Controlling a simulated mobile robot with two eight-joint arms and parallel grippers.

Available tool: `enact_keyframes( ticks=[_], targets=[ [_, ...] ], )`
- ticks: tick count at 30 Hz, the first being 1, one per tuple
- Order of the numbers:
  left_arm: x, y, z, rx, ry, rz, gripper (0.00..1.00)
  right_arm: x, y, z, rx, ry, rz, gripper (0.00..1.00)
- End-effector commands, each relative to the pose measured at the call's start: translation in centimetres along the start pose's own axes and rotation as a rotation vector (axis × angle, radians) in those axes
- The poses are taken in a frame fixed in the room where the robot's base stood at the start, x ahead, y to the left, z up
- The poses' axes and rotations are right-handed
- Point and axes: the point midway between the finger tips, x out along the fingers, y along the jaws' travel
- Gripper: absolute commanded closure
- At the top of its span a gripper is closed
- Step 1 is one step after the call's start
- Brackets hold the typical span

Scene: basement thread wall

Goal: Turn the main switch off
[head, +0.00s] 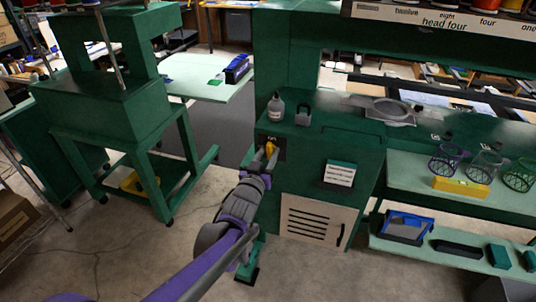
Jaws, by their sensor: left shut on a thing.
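The main switch (270,149) has a yellow handle on a dark plate on the front of the green machine cabinet (315,185). A small light label sits at the top of the plate. My left gripper (265,158) is at the switch, shut on the yellow handle, and its fingers cover part of it. The handle's exact angle is hard to tell. My right gripper is not in view.
A bottle (276,107) and a padlock-like item (303,114) stand on the cabinet top. A vented panel (315,220) is below. Wire baskets (484,163) and a yellow box (461,187) are on the right shelf. Floor at lower left is mostly clear.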

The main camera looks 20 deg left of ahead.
Motion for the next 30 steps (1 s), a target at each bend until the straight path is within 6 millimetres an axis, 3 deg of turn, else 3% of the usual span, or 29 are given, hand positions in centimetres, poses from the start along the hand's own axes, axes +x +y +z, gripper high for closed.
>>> enact_keyframes(
  ticks=[30],
  targets=[
    [0.0, -0.7, 0.5, -0.927, -0.001, -0.001, 1.00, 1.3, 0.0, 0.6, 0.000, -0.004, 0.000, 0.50]
  ],
)
